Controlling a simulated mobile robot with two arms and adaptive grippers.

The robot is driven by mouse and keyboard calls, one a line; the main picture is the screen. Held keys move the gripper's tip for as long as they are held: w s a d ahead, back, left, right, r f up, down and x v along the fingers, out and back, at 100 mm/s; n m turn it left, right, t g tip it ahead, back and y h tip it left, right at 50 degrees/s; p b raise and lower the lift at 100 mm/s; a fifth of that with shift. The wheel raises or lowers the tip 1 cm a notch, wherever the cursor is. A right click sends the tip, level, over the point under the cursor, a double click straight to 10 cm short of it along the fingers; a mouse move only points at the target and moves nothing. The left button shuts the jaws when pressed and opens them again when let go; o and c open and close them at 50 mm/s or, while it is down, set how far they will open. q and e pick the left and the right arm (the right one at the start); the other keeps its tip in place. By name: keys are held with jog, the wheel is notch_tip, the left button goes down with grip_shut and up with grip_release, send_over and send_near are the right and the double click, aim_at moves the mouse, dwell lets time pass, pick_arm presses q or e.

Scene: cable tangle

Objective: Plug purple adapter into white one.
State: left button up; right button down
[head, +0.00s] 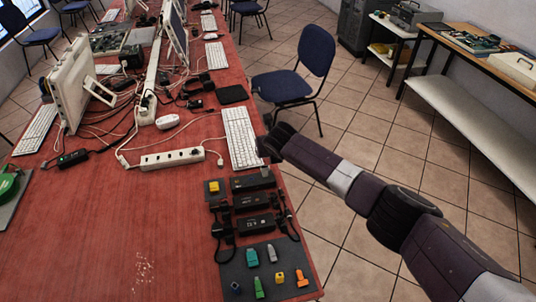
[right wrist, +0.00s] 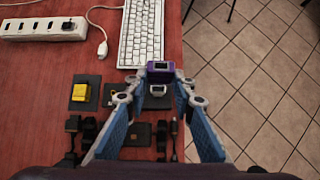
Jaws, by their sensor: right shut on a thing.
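The purple adapter (right wrist: 160,71) is between the fingertips of my right gripper (right wrist: 158,74) in the right wrist view. My right gripper (head: 268,146) is shut on it, over the table's right edge by the keyboard in the head view. A white adapter (right wrist: 157,90) shows just below the purple one in the right wrist view, on a dark pad. The two look apart, but the height between them is hard to tell. In the head view the purple adapter is too dark and small to make out. My left gripper is not in view.
A yellow adapter (right wrist: 80,92) sits on a small pad left of the white one. Black power bricks (head: 254,224) with cables lie nearer, before a dark mat (head: 232,270) with several coloured connectors. A white keyboard (head: 240,138) and a power strip (head: 172,159) lie beyond. The front-left table is mostly clear.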

jog(key=shift+w, duration=0.1)
jog(key=shift+f+b, duration=1.95)
jog(key=shift+f, duration=0.35)
jog(key=shift+f+b, duration=1)
jog(key=shift+f, duration=0.15)
jog(key=c, duration=1.5)
grip_release()
jog(key=shift+c, duration=0.2)
jog(key=shift+r, duration=0.1)
